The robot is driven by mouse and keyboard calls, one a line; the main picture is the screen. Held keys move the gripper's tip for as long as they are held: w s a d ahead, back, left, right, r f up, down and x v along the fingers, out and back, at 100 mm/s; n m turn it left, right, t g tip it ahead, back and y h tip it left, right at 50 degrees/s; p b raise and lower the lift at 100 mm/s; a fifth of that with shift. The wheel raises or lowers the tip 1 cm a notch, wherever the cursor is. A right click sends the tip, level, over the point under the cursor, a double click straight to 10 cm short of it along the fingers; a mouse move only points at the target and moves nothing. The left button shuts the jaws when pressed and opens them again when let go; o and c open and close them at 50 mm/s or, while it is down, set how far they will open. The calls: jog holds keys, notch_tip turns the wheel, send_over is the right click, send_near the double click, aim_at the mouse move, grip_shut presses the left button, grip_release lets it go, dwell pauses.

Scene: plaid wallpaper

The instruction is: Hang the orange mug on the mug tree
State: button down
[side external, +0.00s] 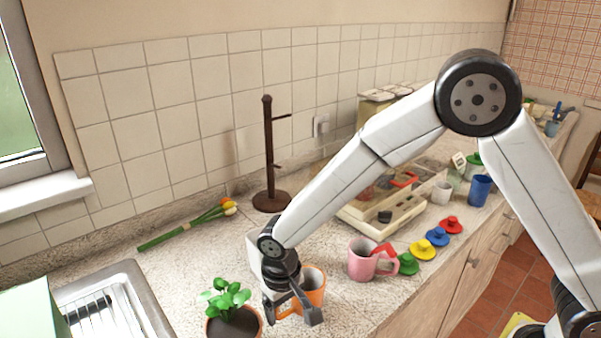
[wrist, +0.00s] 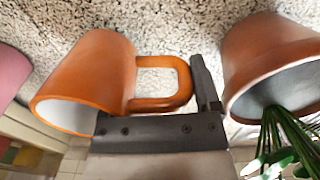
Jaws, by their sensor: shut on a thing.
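The orange mug (side external: 316,280) stands on the counter at the lower middle of the side view. In the wrist view the orange mug (wrist: 88,72) looks tilted, its handle pointing right. My gripper (side external: 292,312) is low at the mug, pointing down, and is shut on it on the handle side. In the wrist view one finger of my gripper (wrist: 190,100) shows just beyond the handle; the other finger is hidden by the mug. The dark brown mug tree (side external: 269,150) stands upright farther back near the tiled wall, with short side pegs; no mug hangs on it.
A potted plant (side external: 235,322) stands close to my gripper on the left. A pink mug (side external: 360,262) is to the right. Tulips (side external: 185,225) lie left of the tree, near a sink (side external: 128,270). Coloured lidlike pieces (side external: 437,236) and a pale appliance (side external: 380,220) lie farther right.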

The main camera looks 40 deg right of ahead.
jog(key=shift+f, duration=0.85)
jog(key=shift+f, duration=0.1)
grip_release()
jog(key=r, duration=1.2)
jog(key=shift+a+r, duration=0.1)
jog(key=shift+a, duration=0.1)
jog(key=shift+d, duration=0.1)
